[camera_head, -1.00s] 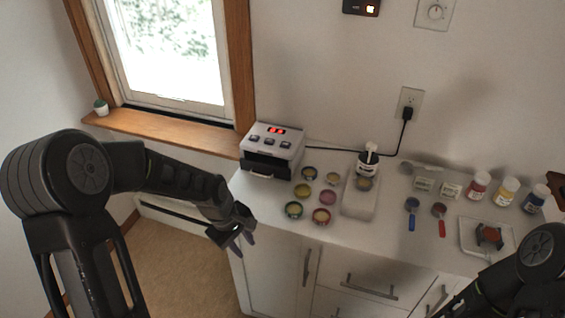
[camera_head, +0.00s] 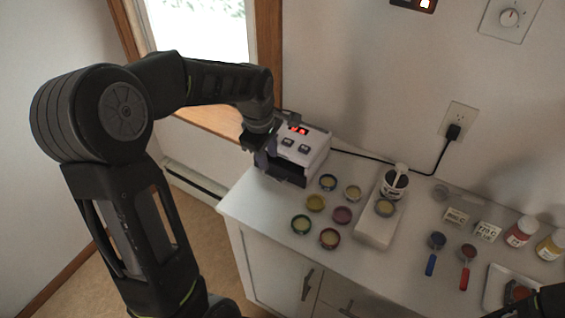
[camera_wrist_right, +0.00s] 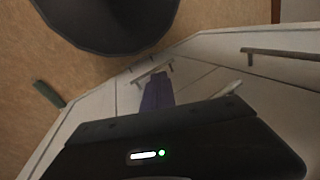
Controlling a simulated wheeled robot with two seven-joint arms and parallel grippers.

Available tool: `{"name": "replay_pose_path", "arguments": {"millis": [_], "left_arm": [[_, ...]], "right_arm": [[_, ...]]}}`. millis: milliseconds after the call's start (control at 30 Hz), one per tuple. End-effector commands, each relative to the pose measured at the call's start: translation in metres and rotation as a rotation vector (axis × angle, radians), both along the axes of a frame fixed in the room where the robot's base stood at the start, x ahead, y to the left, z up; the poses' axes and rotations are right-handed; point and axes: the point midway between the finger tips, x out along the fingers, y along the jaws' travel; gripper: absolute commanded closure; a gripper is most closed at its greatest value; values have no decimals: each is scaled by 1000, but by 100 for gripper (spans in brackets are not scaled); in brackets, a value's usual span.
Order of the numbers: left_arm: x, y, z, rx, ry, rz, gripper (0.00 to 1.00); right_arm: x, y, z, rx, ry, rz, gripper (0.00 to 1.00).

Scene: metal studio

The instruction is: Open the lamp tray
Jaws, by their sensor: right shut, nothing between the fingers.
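The lamp (camera_head: 305,143) is a white box with a red display and dark buttons on top, at the back left corner of the counter. Its dark front opening (camera_head: 288,174) faces the front left. The tray handle is hidden behind my left gripper. I cannot tell the finger gap or any contact. My right gripper (camera_wrist_right: 156,92) shows in the right wrist view, with its purple fingers together and empty, near the cabinet fronts.
Several small round jars (camera_head: 316,203) stand just right of the lamp's front. A white block (camera_head: 376,228), a brush cup (camera_head: 395,183), and blue and red tools (camera_head: 466,262) lie further right. A black cord (camera_head: 365,155) runs behind. The window sill (camera_head: 205,121) is left.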

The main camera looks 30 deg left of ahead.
Motion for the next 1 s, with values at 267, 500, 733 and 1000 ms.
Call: {"name": "replay_pose_path", "arguments": {"millis": [267, 500, 733, 1000], "left_arm": [[0, 0, -2, 0, 1, -1, 69], [3, 0, -27, -1, 2, -1, 69], [10, 0, -63, -1, 2, -2, 69], [14, 0, -78, 0, 0, -2, 69]], "right_arm": [[-1, 0, -1, 0, 1, 0, 100], [1, 1, -16, 3, -4, 2, 100], [4, 2, -37, 10, -13, 4, 100], [5, 3, -43, 13, -17, 6, 100]]}}
